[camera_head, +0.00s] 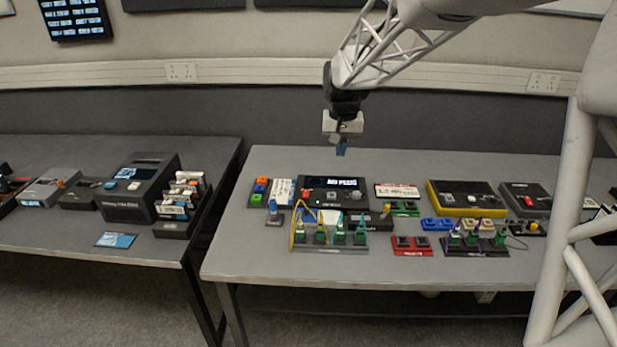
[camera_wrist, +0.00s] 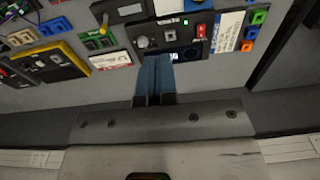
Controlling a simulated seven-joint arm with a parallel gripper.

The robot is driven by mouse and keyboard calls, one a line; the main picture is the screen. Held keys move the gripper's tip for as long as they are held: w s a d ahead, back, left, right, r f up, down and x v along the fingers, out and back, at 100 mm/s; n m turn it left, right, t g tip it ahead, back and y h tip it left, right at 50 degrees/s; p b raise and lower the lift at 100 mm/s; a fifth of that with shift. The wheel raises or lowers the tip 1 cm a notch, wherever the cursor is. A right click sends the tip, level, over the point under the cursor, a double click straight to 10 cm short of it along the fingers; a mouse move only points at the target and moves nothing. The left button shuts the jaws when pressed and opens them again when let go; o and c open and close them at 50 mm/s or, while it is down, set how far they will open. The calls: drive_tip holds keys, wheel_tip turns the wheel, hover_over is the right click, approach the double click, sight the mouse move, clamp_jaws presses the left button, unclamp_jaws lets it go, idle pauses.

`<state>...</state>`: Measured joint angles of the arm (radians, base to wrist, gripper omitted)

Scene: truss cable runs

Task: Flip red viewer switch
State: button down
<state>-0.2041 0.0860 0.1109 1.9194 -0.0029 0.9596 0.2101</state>
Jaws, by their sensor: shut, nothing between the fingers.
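The viewer is a black console (camera_head: 344,203) with a lit display (camera_head: 331,183) near the back left of the right-hand table. A small red switch (camera_head: 305,194) sits on its left side, beside grey controls. In the wrist view the red switch (camera_wrist: 202,31) shows upside down, near a small green light. My gripper (camera_head: 341,148) hangs above and behind the console, shut and empty, with blue fingertips pointing down. It is apart from the switch. In the wrist view my fingers (camera_wrist: 155,75) cover part of the display edge. The switch's exact tilt is too small to tell.
Cable stands (camera_head: 330,240) and a red tray (camera_head: 411,245) lie in front. A yellow-edged console (camera_head: 466,198) and another dark console (camera_head: 530,200) are to the right. Coloured blocks (camera_head: 260,190) stand at the left. The table's front left is clear.

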hover_over(305, 196)
wheel_tip(305, 196, down, 10)
drive_tip(key=shift+w+f+g, duration=0.15)
drive_tip(key=shift+f+g, duration=0.05)
drive_tip(key=shift+g, duration=0.2)
drive_tip(key=shift+f, duration=0.15)
wheel_tip(305, 196, down, 14)
drive_tip(key=shift+r, duration=0.15)
idle(0.5)
idle(0.4)
